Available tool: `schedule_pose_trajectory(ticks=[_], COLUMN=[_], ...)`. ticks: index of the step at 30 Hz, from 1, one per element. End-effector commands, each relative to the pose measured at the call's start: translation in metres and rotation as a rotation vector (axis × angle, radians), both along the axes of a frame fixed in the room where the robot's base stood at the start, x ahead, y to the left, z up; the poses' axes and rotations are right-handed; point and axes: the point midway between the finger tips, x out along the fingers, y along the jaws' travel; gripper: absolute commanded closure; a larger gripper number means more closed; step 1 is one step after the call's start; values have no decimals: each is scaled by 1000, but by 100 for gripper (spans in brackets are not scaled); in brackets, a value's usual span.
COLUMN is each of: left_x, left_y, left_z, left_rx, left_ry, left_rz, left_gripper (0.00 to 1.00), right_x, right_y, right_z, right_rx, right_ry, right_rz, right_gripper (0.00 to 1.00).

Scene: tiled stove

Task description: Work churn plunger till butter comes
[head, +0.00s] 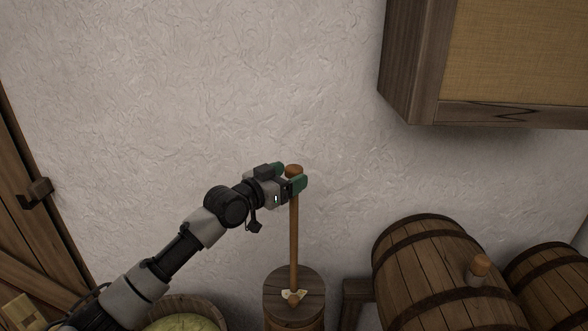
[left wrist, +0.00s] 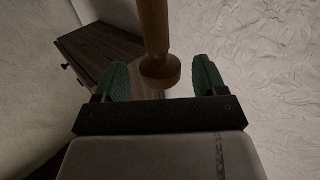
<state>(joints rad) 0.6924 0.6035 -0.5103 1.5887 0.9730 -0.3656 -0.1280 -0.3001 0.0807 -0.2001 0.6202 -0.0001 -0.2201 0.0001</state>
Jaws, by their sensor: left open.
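The wooden churn plunger (head: 294,240) stands upright out of the round lid (head: 274,284) of the churn (head: 295,322), close to the white wall. A pale, star-like piece sits where the rod meets the lid. My left gripper (head: 291,177) is open at the top of the rod, just below the rounded knob (head: 294,170). In the left wrist view, the plunger (left wrist: 156,28) ends in its knob between the two green fingers (left wrist: 161,78), with a gap on each side. The inside of the churn is hidden. My right gripper is not in view.
A barrel (head: 425,270) with a bung lies to the right, with another barrel (head: 555,285) beyond it. A wooden wall cabinet (head: 412,70) hangs upper right. A tub (head: 212,310) with yellowish-green contents stands left of the churn. A wooden door (head: 30,225) is at far left.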

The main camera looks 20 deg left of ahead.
Motion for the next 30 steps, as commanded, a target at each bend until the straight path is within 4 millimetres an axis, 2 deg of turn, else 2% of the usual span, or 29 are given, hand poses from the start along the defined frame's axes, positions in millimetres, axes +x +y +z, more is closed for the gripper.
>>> schedule_pose_trajectory(ticks=[6,16,27,29,30], left_x=[18,20,19,19,19], left_y=[-9,-11,-10,-10,-10], left_z=[0,-1,-1,-1,-1], left_rx=[0,1,1,1,1], left_ry=[1,0,0,0,0], left_rz=[1,0,1,1,1], left_gripper=[29,30,87,96,97], right_x=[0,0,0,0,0], right_y=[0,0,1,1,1], right_z=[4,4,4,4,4], right_rx=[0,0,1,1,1], right_ry=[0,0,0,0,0], right_rz=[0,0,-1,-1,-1], right_gripper=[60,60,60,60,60])
